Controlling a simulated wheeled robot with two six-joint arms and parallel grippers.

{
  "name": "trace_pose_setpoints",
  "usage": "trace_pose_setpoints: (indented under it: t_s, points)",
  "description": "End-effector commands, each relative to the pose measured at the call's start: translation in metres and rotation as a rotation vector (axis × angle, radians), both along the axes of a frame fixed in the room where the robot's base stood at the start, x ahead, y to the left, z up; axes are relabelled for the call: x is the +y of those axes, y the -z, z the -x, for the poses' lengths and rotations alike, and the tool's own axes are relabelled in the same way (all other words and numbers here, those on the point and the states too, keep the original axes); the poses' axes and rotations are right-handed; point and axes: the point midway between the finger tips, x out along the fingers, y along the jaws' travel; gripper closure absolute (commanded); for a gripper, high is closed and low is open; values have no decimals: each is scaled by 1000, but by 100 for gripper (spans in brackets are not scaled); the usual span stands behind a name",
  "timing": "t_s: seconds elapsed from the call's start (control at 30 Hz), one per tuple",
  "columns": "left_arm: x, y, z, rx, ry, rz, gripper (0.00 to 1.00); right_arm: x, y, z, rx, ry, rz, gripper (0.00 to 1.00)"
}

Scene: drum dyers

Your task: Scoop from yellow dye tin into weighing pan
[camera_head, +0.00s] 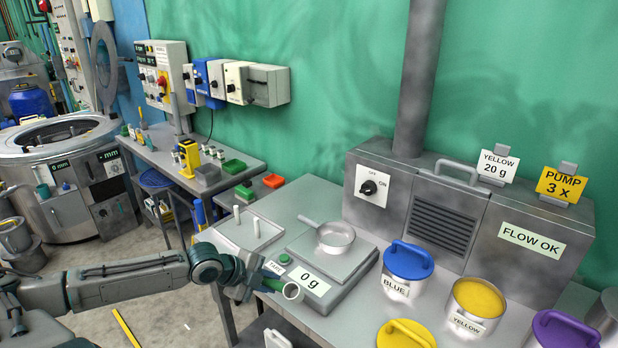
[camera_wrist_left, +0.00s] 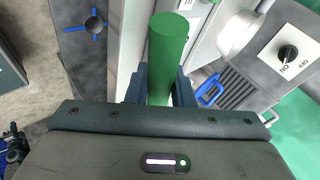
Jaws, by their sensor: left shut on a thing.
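The green handle (camera_wrist_left: 166,52) stands between the fingers in the left wrist view. The weighing pan (camera_head: 336,236), a small pale pan with a handle, sits on the scale (camera_head: 353,283), which reads 0 g. The pan looks empty. The yellow dye tin (camera_head: 468,322) is open at the right, with yellow powder in it, apart from the scoop. Its yellow lid (camera_head: 405,335) lies in front. My right gripper is not in view.
A blue-lidded tin (camera_head: 405,275) stands between scale and yellow tin; a purple-lidded tin (camera_head: 566,330) is at the right. A grey extraction box (camera_head: 400,195) with a "FLOW OK" label stands behind. Cards read "YELLOW 20 g" (camera_head: 497,166) and "PUMP 3 x" (camera_head: 561,185).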

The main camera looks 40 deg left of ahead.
Motion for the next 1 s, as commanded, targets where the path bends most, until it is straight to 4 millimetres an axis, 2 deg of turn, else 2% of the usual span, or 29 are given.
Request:
trace_pose_setpoints:
  t_s: [0.1, 0.4, 0.9, 1.0]
  points:
    - [23, -19, -4, 81, -49, 7, 100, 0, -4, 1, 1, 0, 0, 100]
    - [57, -59, -14, 228, -163, 55, 100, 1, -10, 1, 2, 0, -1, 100]
    - [58, -62, -15, 243, -171, 58, 100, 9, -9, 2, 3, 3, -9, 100]
    - [65, -77, -20, 267, -203, 75, 100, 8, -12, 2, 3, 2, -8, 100]
